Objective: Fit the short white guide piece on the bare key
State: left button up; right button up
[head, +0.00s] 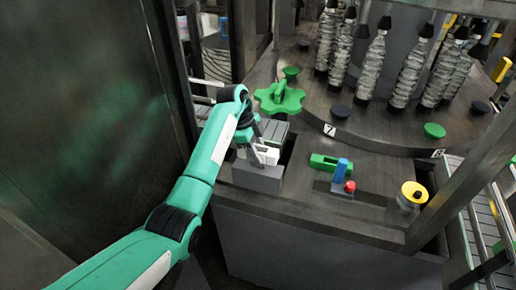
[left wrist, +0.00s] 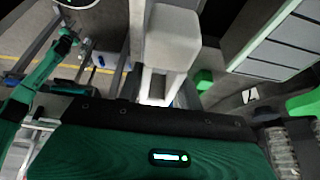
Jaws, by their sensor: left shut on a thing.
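My left gripper (head: 258,149) comes in from the left in the head view and points down. It is shut on the short white guide piece (head: 270,155), just above a grey block (head: 257,178) at the near left corner of the machine top. In the left wrist view the pale piece (left wrist: 172,38) fills the upper middle, close to the camera. A grey ribbed part (head: 274,133) lies right behind the gripper; it also shows in the left wrist view (left wrist: 280,45). I cannot make out the bare key, nor whether the piece touches anything below. My right gripper is not in view.
A green star knob (head: 279,99) stands behind the gripper. To the right are a green block (head: 325,162), a blue lever (head: 341,170), a red knob (head: 350,187) and a yellow button (head: 413,193). A dark panel stands left.

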pick_arm(q)
jog(key=shift+f+b, duration=0.7)
jog(key=shift+f, duration=1.05)
jog(key=o, duration=1.1)
jog(key=shift+o, duration=0.2)
